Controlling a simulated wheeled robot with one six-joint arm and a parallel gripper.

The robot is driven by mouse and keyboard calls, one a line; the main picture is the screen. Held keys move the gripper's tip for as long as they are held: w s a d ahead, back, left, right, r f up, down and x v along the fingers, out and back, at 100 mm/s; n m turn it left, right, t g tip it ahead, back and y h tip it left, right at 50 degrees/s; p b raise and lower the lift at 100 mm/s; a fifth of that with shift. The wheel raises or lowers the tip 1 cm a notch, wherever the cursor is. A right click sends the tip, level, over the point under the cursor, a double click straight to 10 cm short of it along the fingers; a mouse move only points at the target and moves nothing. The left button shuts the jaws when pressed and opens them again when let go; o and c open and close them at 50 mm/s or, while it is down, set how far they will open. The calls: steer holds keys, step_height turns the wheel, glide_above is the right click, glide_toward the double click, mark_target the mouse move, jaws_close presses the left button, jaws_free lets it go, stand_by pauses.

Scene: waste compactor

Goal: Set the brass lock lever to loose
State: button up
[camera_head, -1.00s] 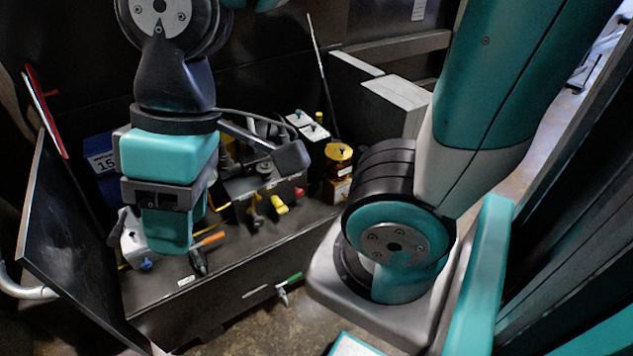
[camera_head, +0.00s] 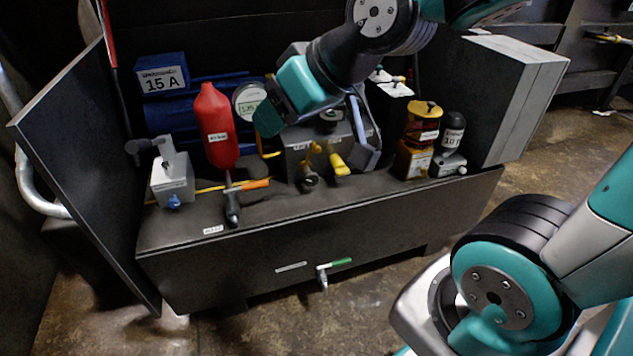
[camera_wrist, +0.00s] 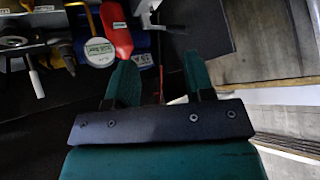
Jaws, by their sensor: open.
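A brass-coloured handle (camera_head: 308,165) hangs at the front of the grey block (camera_head: 300,142) on the bench, beside a yellow handle (camera_head: 339,165). Which of these is the lock lever, and its setting, I cannot tell for sure. My gripper (camera_head: 270,118) is above and behind the front of the block, by the round gauge (camera_head: 248,98), apart from both handles. In the wrist view my gripper (camera_wrist: 160,68) has its two teal fingers spread with nothing between them; the gauge (camera_wrist: 100,52) is to their left.
An orange-handled valve (camera_head: 254,184) and a grey box with a lever (camera_head: 172,180) are at left. A brass-topped canister (camera_head: 422,115) is at right. A green-handled tap (camera_head: 335,264) juts from the bench front.

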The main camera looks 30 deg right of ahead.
steer(key=w+d+f+m+t+h+b, duration=0.1)
steer(key=w+d+f+t+b, duration=0.25)
steer(key=f+b, duration=0.45)
steer(key=w+d+f+m+t+h+b, duration=0.15)
steer(key=d+f+b, duration=0.25)
steer(key=f+b, duration=0.4)
steer(key=m+t+h+b, duration=0.2)
steer(key=t+h+b, duration=0.35)
steer(key=b, duration=1.55)
glide_toward(318, 151)
steer(key=shift+g, duration=0.25)
steer(key=w+p, duration=0.3)
steer(key=p, duration=0.4)
steer(key=w+d+p, duration=0.1)
steer(key=w+p, duration=0.2)
steer(key=p, duration=0.3)
steer(key=w+p, duration=0.3)
steer(key=p, duration=0.4)
steer(key=shift+w+d+r+p, duration=0.25)
steer(key=shift+d+r+p, duration=0.1)
steer(key=shift+r, duration=0.05)
steer(key=shift+w+d+f, duration=0.1)
steer(key=shift+w+f, duration=0.05)
steer(key=shift+w, duration=0.35)
